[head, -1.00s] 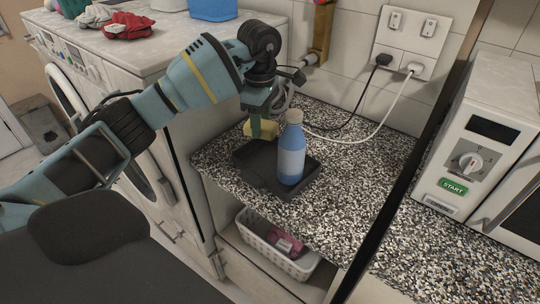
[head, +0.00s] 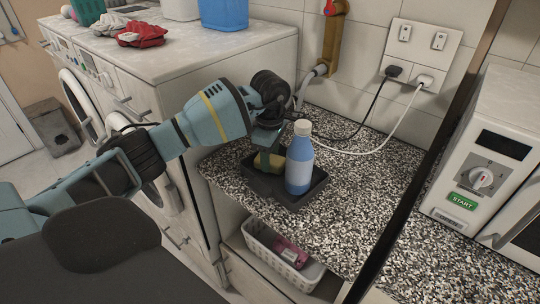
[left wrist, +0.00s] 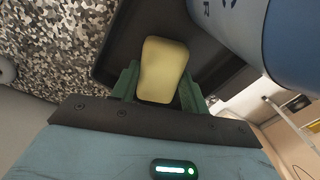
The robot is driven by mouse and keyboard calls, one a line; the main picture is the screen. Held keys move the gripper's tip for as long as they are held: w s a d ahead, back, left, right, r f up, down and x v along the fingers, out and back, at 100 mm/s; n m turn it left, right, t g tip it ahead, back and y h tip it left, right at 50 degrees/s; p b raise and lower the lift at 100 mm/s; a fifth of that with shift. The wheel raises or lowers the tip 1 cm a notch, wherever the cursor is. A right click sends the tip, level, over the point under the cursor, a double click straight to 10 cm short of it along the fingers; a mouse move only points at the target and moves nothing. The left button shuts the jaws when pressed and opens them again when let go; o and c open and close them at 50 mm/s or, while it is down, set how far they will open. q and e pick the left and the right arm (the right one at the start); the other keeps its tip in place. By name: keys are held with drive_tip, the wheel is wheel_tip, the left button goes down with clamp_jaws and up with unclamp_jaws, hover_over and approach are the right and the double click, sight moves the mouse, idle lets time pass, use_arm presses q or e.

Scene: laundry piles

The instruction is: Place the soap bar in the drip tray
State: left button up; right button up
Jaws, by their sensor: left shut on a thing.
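The yellow soap bar (left wrist: 162,70) is between the green fingers of my left gripper (left wrist: 160,90), which is shut on it. In the head view the soap bar (head: 247,172) shows partly behind the gripper (head: 268,163), low over the left part of the black drip tray (head: 297,203). In the left wrist view the tray (left wrist: 113,52) lies behind the bar; I cannot tell whether the bar touches its floor. A blue bottle with a pale cap (head: 299,165) stands upright in the tray's right part, close beside the gripper. My right gripper is not in view.
The tray rests on a speckled counter (head: 350,200) with free room to its right. Cables (head: 372,125) run from wall sockets behind it. A white basket (head: 268,258) sits on the shelf below. A microwave (head: 490,150) stands at the right.

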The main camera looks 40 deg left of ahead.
use_arm(q)
drive_tip(key=shift+f, duration=0.1)
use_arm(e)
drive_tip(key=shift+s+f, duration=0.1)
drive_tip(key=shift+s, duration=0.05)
use_arm(q)
drive_tip(key=o, duration=1)
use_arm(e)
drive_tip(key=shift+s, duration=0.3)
use_arm(q)
drive_tip(key=shift+o, duration=0.2)
drive_tip(key=shift+r, duration=0.2)
wheel_tip(320, 180, up, 12)
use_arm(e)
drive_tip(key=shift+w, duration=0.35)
use_arm(q)
drive_tip(key=shift+f, duration=0.1)
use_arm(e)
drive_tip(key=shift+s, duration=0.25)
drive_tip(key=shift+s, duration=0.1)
